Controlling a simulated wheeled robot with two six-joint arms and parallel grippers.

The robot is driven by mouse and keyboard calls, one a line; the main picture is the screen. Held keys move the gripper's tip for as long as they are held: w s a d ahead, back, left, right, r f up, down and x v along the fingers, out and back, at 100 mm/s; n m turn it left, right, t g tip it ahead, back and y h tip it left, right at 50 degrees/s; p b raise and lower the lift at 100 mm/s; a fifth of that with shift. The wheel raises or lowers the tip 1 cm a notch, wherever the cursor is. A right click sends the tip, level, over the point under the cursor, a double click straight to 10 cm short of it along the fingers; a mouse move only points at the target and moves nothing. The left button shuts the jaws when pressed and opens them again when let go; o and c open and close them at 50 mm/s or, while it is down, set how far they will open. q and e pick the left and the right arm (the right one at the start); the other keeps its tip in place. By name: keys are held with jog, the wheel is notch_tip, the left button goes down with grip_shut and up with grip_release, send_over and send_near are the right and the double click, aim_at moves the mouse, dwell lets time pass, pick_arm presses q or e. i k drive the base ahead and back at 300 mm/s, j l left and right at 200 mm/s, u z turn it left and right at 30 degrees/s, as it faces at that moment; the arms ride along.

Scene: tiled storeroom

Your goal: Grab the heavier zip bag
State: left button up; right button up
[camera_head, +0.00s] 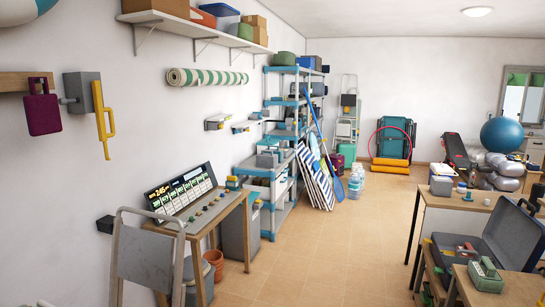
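I cannot make out any zip bag in the head view. Neither of my grippers shows in this view. Small items on the shelves and in the cases are too small to tell apart, so a bag among them could be hidden.
A wooden desk (200,228) with a slanted display panel (183,192) stands at left, a grey chair (147,255) before it. Blue shelving (262,168) lines the left wall. An open grey toolbox (509,236) is at right. The tiled floor (325,258) between is clear.

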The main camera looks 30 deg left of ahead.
aim_at(280, 152)
jog(key=i+j+u, duration=0.4)
jog(key=i, duration=0.45)
jog(key=i+u, duration=0.4)
jog(key=i, duration=4.25)
jog(key=i+z, duration=0.15)
jog(key=i, duration=0.35)
jog(key=i+j+z, duration=0.2)
jog(key=i, duration=0.3)
jog(key=i+j+z, duration=0.15)
jog(key=i, duration=0.35)
jog(key=i+j+z, duration=0.15)
jog(key=i, duration=0.35)
jog(key=j, duration=0.1)
